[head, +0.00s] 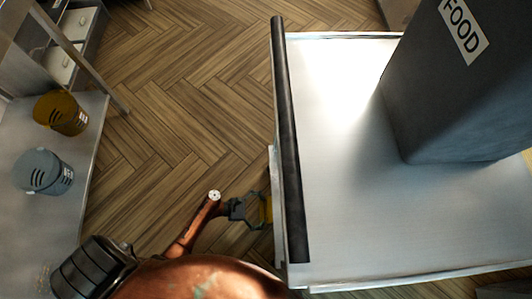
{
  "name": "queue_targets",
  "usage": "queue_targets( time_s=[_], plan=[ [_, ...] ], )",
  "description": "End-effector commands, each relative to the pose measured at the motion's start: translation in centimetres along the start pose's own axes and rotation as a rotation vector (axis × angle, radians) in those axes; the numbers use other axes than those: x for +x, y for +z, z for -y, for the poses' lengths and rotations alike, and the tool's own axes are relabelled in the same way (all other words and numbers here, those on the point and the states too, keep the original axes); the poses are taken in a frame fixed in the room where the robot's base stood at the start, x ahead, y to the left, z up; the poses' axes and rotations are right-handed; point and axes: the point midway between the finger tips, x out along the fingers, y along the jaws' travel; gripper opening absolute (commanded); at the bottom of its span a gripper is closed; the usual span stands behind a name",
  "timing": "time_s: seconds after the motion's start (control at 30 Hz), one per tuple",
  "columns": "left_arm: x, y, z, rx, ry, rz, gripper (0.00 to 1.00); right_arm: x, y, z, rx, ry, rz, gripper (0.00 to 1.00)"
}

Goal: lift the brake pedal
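My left gripper (250,208), dark grey, is low beside the left side of a metal cart (345,225). Its fingertips are right at the cart's side, and I cannot make out whether they are open or shut. A small yellow part (265,210) shows at the gripper's tip, against the cart's side; I cannot tell whether it is the brake pedal or whether the gripper touches it. No brake pedal can be clearly made out; the cart's top hides what is below it. My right gripper is not in view.
A large dark bin (430,110) labelled FOOD stands on the cart. A black bar (290,130) runs along the cart's left edge. At the left, a metal shelf (75,205) holds a yellow bucket (60,112) and a grey bucket (43,172). The wooden floor (180,90) between is clear.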

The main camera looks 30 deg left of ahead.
Motion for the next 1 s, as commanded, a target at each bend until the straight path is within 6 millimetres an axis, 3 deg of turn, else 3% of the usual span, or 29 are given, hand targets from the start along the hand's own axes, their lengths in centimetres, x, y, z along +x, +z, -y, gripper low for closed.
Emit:
queue_targets(
  time_s=[1.0],
  plan=[
    [-0.12,-0.23,-0.04,0.0,0.002,-0.005,0.09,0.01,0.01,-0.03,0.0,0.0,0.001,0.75]
  ],
)
